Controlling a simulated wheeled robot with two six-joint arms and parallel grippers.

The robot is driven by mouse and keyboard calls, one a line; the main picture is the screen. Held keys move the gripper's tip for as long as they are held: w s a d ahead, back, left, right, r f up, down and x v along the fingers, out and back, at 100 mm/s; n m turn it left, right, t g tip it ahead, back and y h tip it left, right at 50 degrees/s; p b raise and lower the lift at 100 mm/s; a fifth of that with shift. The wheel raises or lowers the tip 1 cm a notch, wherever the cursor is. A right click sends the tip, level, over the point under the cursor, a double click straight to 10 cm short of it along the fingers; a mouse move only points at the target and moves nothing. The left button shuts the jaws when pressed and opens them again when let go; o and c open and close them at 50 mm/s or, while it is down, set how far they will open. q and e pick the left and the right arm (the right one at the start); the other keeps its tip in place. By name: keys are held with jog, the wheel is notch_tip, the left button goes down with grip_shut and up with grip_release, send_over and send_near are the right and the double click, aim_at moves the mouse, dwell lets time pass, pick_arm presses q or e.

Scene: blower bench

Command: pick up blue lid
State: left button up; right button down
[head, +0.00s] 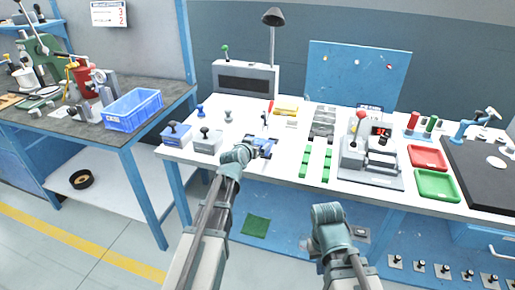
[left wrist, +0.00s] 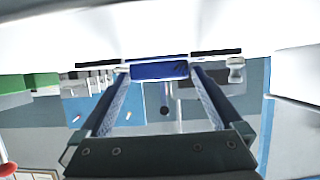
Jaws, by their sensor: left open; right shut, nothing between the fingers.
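A flat blue piece, which I take for the blue lid (left wrist: 160,70), lies across the space between the fingertips in the left wrist view. In the head view a small blue patch shows at my left gripper (head: 264,146), but lid and fingers cannot be told apart there. My left gripper also shows in the left wrist view (left wrist: 160,82), open, with its two dark blue fingers on either side of the blue piece. Contact cannot be made out. My right gripper (head: 335,228) is shut and empty, low in front of the bench's front edge.
A blue box (head: 173,138) and a grey box (head: 207,146), both with black knobs, stand left of my left gripper. Green strips (head: 305,163) lie to its right. A grey fixture with a red knob (head: 361,114) and red tray (head: 428,157) stand further right.

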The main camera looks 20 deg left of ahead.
pick_arm(q)
jog(key=shift+x, duration=0.85)
pick_arm(e)
jog(key=shift+f, duration=0.3)
pick_arm(q)
jog(key=shift+s, duration=0.1)
jog(key=shift+c, duration=0.2)
